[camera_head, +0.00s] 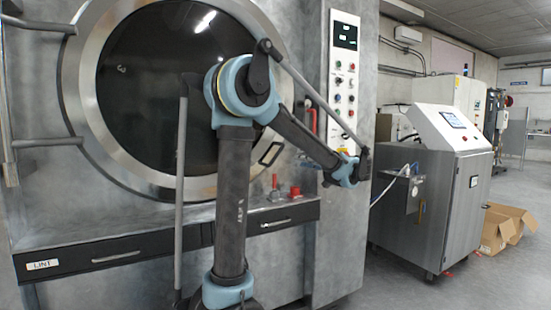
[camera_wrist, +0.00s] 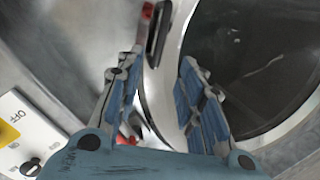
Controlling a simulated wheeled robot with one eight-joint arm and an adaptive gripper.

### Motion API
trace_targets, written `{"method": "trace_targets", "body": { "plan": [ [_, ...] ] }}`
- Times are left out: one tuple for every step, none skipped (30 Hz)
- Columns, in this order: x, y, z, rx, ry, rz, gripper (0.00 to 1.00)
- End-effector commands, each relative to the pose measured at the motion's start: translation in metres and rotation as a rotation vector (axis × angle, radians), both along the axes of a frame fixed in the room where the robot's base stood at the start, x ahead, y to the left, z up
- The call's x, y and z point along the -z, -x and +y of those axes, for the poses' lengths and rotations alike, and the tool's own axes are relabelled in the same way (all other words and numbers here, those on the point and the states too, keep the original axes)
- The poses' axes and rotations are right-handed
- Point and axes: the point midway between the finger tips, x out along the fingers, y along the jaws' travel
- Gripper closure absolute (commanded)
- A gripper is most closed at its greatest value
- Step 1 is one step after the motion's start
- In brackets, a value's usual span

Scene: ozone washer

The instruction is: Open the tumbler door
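The tumbler door (camera_head: 140,85) is a large round dark window in a wide steel ring, and it looks shut in the head view. A dark loop handle (camera_head: 270,154) sits on the ring at its lower right. The door glass (camera_wrist: 250,60) also shows at the right of the wrist view. The dark handle (camera_wrist: 159,35) stands there on the ring, beyond the fingertips and near the middle. My gripper (camera_wrist: 158,64) is open and empty, its two fingers apart, pointing towards the ring and handle. In the head view my arm hides part of the door, and the fingers are not clear.
A control panel (camera_head: 344,75) with buttons is right of the door. A red part (camera_wrist: 146,20) lies close to the left finger. A ledge with red fittings (camera_head: 295,191) and black drawers (camera_head: 99,259) is below. A steel cabinet (camera_head: 440,210) stands at right, with open floor before it.

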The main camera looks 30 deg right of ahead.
Motion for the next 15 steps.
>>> {"method": "trace_targets", "body": {
  "plan": [
    [0.000, -0.007, 0.003, -0.003, 0.000, 0.000, 0.65],
    [0.000, -0.011, 0.004, -0.002, 0.000, 0.001, 0.65],
    [0.000, -0.018, 0.006, -0.003, -0.001, 0.001, 0.65],
    [0.000, -0.022, 0.007, -0.003, -0.001, 0.001, 0.65],
    [0.000, -0.027, 0.008, -0.003, -0.001, 0.001, 0.65],
    [0.000, -0.034, 0.010, -0.003, -0.001, 0.001, 0.65],
    [0.000, -0.038, 0.011, -0.003, -0.001, 0.001, 0.65],
    [0.000, -0.043, 0.012, -0.003, -0.001, 0.002, 0.65],
    [0.000, -0.049, 0.014, -0.004, -0.001, 0.002, 0.65],
    [0.000, -0.054, 0.015, -0.004, -0.001, 0.002, 0.65],
    [0.000, -0.059, 0.016, -0.003, -0.001, 0.002, 0.65],
    [0.000, -0.065, 0.018, -0.004, -0.001, 0.002, 0.65],
    [0.000, -0.070, 0.019, -0.004, -0.001, 0.002, 0.65],
    [0.000, -0.075, 0.021, -0.003, -0.001, 0.002, 0.65],
    [0.000, -0.081, 0.022, -0.004, -0.001, 0.002, 0.65]
  ]
}}
